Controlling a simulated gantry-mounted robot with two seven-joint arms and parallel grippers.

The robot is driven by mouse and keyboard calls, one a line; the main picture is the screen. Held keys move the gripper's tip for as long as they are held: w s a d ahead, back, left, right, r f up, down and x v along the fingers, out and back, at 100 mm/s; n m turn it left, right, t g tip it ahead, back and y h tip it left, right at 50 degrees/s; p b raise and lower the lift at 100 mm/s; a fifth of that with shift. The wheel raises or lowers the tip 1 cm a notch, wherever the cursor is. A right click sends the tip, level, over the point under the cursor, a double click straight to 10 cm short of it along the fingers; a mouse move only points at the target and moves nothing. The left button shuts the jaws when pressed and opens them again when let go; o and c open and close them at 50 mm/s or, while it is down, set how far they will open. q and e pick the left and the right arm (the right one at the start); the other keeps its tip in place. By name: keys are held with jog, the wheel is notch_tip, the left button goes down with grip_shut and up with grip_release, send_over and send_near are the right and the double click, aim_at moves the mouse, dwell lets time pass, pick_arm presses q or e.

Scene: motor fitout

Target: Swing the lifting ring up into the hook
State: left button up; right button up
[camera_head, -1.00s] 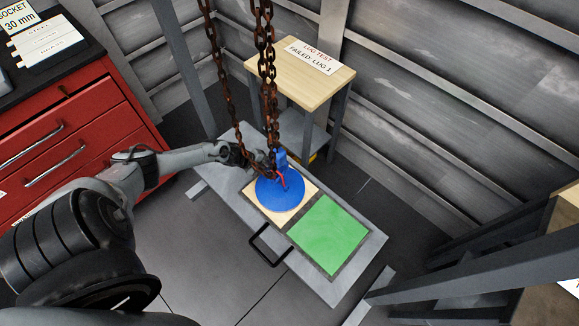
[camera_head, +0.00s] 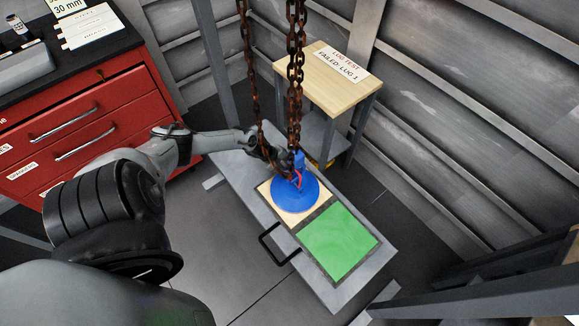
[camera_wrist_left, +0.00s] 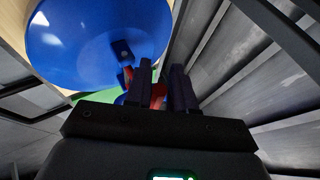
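A blue round lid-like body (camera_head: 292,196) lies on a pale square pad (camera_head: 314,208) on the grey bench; its blue face fills the upper left of the left wrist view (camera_wrist_left: 85,40). A small red part, apparently the lifting ring (camera_head: 298,179), stands at the blue body. A blue piece, apparently the hook (camera_head: 299,159), hangs just above it at the chain's lower end. My left gripper (camera_head: 280,166) is beside them. In the left wrist view its dark fingers (camera_wrist_left: 162,75) are slightly parted, with red (camera_wrist_left: 158,96) between them; whether they grip it is unclear. My right gripper is not in view.
Rusty chains (camera_head: 295,70) hang down to the blue body. A green square (camera_head: 338,240) beside it is bare. A black handle (camera_head: 270,246) sticks out from the bench's front edge. A small wooden table (camera_head: 325,85) with a sign stands behind; a red drawer cabinet (camera_head: 80,125) stands left.

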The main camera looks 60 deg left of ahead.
pick_arm(q)
jog(key=shift+s, duration=0.1)
jog(key=p+v, duration=0.5)
jog(key=v, duration=0.5)
jog(key=shift+s+r, duration=0.2)
jog(key=shift+r, duration=0.15)
jog(key=shift+a, duration=0.1)
